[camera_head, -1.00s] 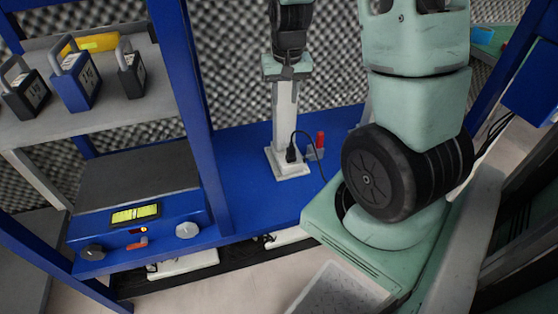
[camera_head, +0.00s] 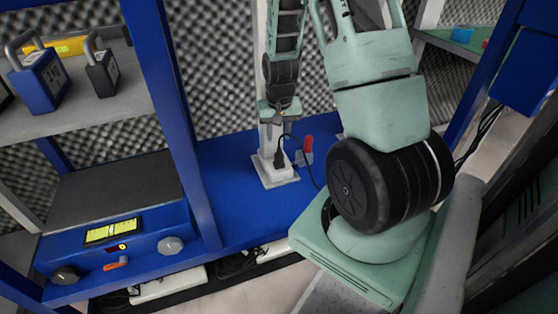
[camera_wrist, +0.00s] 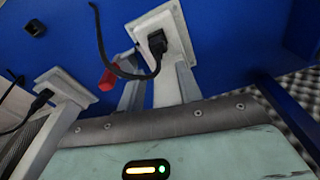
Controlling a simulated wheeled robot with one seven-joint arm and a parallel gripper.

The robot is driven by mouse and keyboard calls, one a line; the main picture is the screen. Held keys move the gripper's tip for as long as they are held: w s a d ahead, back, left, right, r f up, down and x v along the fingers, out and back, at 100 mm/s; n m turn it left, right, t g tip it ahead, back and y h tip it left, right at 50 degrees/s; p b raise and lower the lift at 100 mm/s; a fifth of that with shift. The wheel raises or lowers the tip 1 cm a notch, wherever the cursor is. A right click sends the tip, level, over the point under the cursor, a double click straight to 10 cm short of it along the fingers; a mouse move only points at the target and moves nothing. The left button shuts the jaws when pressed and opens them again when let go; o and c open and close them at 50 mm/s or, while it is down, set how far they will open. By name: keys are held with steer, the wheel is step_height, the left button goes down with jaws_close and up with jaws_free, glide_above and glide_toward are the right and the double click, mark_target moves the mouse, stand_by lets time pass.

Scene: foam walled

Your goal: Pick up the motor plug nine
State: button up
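A black plug (camera_head: 279,158) with a black cable sits at the foot of a white post (camera_head: 270,172) on the blue bench. I see no number on it. In the wrist view the plug (camera_wrist: 157,42) is seated in a white plate (camera_wrist: 169,22), and its cable loops to the left. My gripper (camera_head: 280,118) is above the plug, in front of the post. In the wrist view my gripper (camera_wrist: 158,78) has its two grey fingers apart, with part of the white post showing between them. The fingers do not touch the plug.
A red-handled switch (camera_head: 308,146) stands just right of the plug. A second black plug (camera_wrist: 42,97) in a white socket is at left in the wrist view. A blue upright (camera_head: 165,110), padlocks on a shelf and a control box (camera_head: 120,240) are at left.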

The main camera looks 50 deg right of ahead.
mark_target(279, 148)
steer(key=f, duration=0.1)
steer(key=f+b, duration=0.1)
steer(key=f, duration=0.1)
steer(key=f+b, duration=0.1)
steer(key=f, duration=0.1)
steer(key=shift+w+d, duration=0.1)
steer(key=shift+d, duration=0.15)
jaws_close()
